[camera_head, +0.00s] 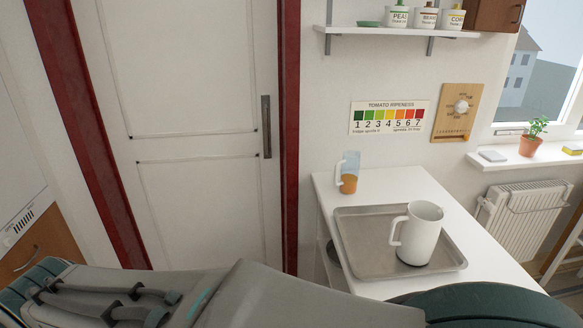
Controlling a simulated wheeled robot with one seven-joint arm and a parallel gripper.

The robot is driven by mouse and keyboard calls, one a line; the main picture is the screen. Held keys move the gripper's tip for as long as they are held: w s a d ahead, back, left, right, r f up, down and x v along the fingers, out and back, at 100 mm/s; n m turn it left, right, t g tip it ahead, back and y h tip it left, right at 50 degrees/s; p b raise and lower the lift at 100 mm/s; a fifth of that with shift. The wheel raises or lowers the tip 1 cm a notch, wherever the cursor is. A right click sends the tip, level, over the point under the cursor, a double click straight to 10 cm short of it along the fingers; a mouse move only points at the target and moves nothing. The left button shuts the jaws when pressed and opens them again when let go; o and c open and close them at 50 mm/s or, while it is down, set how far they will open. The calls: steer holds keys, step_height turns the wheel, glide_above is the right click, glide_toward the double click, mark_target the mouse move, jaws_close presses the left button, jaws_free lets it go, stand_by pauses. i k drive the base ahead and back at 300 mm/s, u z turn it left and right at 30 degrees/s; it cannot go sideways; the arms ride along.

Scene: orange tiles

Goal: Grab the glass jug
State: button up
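A small see-through jug (349,173) with a pale handle on its left stands upright near the back left corner of the white table (468,205). Its upper part looks bluish and its lower part orange; I cannot tell if the orange is liquid. It is behind the metal tray, not on it. My arm crosses the bottom of the view, in front of the table. My gripper is not in view.
A white opaque pitcher (421,235) stands on the grey metal tray (362,262). A wall shelf (400,31) holds labelled pots. A potted plant (531,139) sits on the windowsill above a radiator (524,213). A closed white door (195,130) is at left.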

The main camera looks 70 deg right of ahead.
mark_target(349, 175)
steer(key=i, duration=0.95)
steer(key=z, duration=1.7)
steer(key=i, duration=1.45)
steer(key=z, duration=3.25)
steer(key=i, duration=1)
